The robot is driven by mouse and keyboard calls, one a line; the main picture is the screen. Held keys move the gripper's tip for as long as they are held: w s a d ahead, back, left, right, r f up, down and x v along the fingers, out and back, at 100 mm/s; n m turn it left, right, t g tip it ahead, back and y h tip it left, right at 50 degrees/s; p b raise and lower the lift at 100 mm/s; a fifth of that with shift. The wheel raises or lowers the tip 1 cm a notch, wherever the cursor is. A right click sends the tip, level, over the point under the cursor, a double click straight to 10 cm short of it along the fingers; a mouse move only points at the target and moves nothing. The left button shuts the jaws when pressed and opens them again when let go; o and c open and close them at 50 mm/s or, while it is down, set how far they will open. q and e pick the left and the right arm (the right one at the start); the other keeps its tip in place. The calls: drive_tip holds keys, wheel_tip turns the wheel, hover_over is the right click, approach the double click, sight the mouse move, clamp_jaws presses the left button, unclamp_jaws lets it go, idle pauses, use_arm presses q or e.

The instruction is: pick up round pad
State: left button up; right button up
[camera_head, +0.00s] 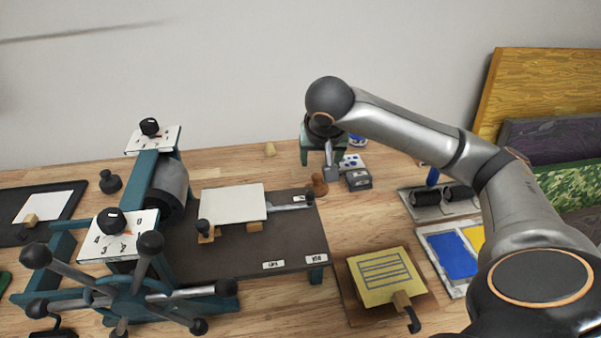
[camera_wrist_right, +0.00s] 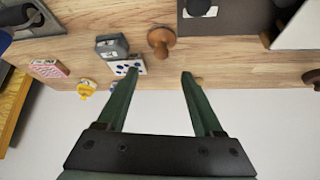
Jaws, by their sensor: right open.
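The likeliest round pad is a brown, mushroom-shaped wooden piece (camera_head: 319,184) with a round base and an upright knob. It stands on the wooden table just right of the press bed. In the right wrist view the brown piece (camera_wrist_right: 161,42) lies beyond the fingertips, roughly in line with the gap between them. My right gripper (camera_head: 325,158) hangs above and behind it in the head view. In the right wrist view the right gripper (camera_wrist_right: 159,74) is open, with nothing between its green fingers. My left gripper is not in view.
A grey box (camera_head: 358,181) and a blue-dotted white card (camera_head: 351,162) lie close to the right of the brown piece. The press bed (camera_head: 300,238) is at its left. A small tan block (camera_head: 270,149) stands behind. Bare table lies in front of the brown piece.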

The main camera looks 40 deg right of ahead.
sight(317, 176)
drive_tip(key=x, duration=0.6)
drive_tip(key=shift+s+f+b, duration=0.1)
drive_tip(key=shift+b, duration=0.25)
drive_tip(key=shift+x, duration=3.15)
clamp_jaws()
